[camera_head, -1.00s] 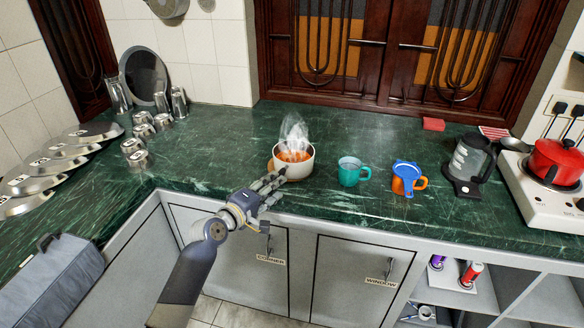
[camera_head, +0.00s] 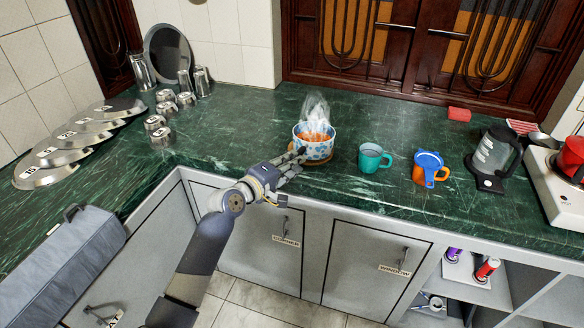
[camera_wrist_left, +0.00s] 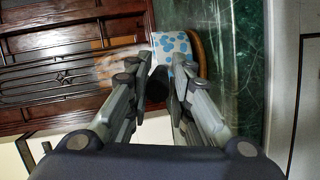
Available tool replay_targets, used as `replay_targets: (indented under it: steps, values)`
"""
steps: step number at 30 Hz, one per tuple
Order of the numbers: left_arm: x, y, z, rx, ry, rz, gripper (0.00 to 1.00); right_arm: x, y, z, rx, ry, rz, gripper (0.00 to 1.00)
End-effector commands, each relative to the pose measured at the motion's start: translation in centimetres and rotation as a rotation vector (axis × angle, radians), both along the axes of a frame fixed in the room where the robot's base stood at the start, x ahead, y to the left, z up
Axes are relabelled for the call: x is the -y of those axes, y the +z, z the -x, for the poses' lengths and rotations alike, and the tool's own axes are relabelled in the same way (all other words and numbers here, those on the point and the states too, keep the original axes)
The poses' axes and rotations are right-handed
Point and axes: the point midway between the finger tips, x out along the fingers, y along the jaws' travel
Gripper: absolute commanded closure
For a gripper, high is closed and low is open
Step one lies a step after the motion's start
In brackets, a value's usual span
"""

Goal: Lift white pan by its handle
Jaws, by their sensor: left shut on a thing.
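The white pan (camera_head: 314,151) has a blue pattern on its side, orange food inside and steam above. It is upright at a round wooden trivet (camera_head: 324,161) on the green counter; I cannot tell whether it rests on the trivet or is just above it. My left gripper (camera_head: 293,164) is at the pan's near left side, its fingers shut on the dark handle. In the left wrist view, the patterned pan (camera_wrist_left: 173,44) is beyond the fingertips, and the dark handle (camera_wrist_left: 157,84) is between the fingers, mostly hidden by them. My right gripper is out of view.
A teal mug (camera_head: 372,158) and an orange mug with a blue top (camera_head: 428,169) stand right of the pan. A kettle (camera_head: 492,157) and a stove with a red pot (camera_head: 572,158) are farther right. Steel cups (camera_head: 160,122) and plates are left. The counter behind the pan is clear.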

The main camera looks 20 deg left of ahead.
Motion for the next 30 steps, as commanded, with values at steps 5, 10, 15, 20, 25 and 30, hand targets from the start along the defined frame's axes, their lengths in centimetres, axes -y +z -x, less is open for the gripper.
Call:
replay_targets:
  steps: [5, 10, 15, 20, 25, 30]
  values:
    - [0.0, 2.7, -0.2, 0.017, 0.001, 0.003, 1.0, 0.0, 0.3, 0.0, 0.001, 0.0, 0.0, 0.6]
    - [0.0, 4.3, -0.1, 0.016, 0.002, 0.002, 1.0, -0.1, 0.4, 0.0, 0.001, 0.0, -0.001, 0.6]
    - [0.0, 5.8, -0.1, 0.016, 0.001, 0.002, 1.0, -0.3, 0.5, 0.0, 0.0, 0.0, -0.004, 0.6]
    - [0.0, 6.9, -0.1, 0.016, 0.0, 0.001, 1.0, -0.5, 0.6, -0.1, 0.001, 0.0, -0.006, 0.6]
    - [0.0, 7.6, -0.1, 0.016, 0.001, 0.002, 1.0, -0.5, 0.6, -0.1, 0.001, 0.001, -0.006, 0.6]
    - [0.0, 8.0, -0.1, 0.015, 0.001, 0.001, 1.0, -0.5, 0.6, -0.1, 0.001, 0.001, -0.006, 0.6]
